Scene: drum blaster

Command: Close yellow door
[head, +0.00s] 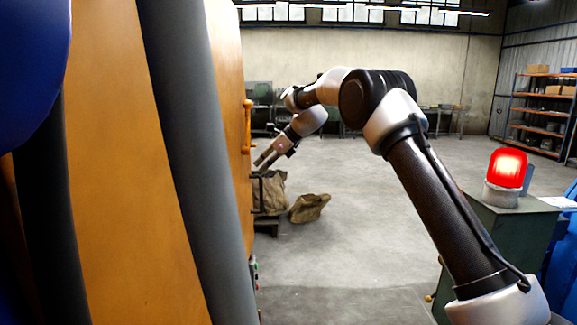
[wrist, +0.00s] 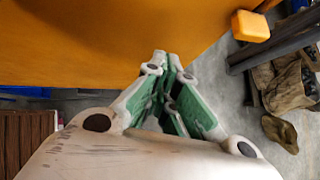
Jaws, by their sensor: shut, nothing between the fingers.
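A large yellow-orange panel (head: 115,180), which looks like the yellow door, fills the left of the head view. A thick grey edge runs down beside it. Right of that edge is another orange surface (head: 225,90) with a yellow handle (head: 247,127). My gripper (head: 259,164) is beyond the handle, pointing down and left near the orange machine's side. In the wrist view my gripper (wrist: 167,66) is shut and empty, with green finger pads. Its tips are close to the lower edge of an orange panel (wrist: 100,40); I cannot tell whether they touch.
Brown sacks (head: 270,190) stand by the machine, and another sack (head: 309,207) lies on the floor. A lit red beacon (head: 507,170) sits on a green cabinet (head: 510,235) at right. A shelf rack (head: 540,110) stands far right. The middle floor is open.

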